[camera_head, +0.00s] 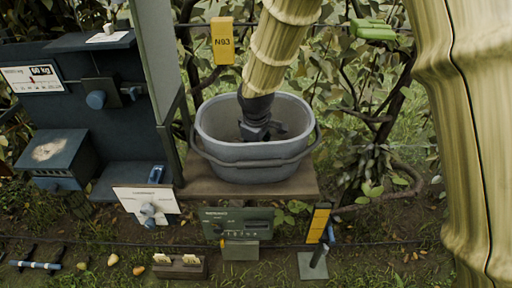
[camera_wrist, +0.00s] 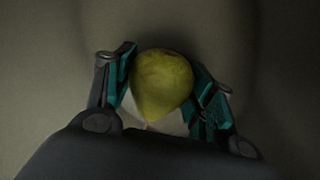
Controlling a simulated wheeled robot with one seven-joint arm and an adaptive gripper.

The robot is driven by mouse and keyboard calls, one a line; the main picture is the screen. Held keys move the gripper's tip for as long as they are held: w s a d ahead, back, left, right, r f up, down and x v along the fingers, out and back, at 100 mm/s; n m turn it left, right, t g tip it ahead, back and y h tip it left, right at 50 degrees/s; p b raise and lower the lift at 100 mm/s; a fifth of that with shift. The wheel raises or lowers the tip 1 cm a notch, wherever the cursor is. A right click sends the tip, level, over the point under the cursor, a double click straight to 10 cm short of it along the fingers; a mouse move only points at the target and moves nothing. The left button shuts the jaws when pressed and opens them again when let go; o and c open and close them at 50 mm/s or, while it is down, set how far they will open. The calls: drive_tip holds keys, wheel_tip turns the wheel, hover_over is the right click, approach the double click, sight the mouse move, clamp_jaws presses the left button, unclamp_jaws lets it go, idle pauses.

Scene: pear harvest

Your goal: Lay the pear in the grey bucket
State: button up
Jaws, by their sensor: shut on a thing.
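The grey bucket (camera_head: 255,155) stands on a wooden stand in the middle of the head view, its handle hanging down at the front. My gripper (camera_head: 262,130) is inside the bucket's opening, pointing down, with its lower part against the grey interior. In the wrist view my gripper (camera_wrist: 165,95) is shut on the yellow-green pear (camera_wrist: 162,80), with a teal finger pad at each side of it. The bucket's inner surface (camera_wrist: 40,60) fills the background there. The pear cannot be made out in the head view. Whether it touches the bucket's floor I cannot tell.
A yellow N93 tag (camera_head: 222,41) hangs behind the bucket. A dark blue cabinet (camera_head: 85,115) stands to the left. Branches lie behind and to the right.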

drive_tip(key=shift+f, duration=0.1)
drive_tip(key=o, duration=1.2)
drive_tip(key=shift+c, duration=0.2)
drive_tip(key=v, duration=1.2)
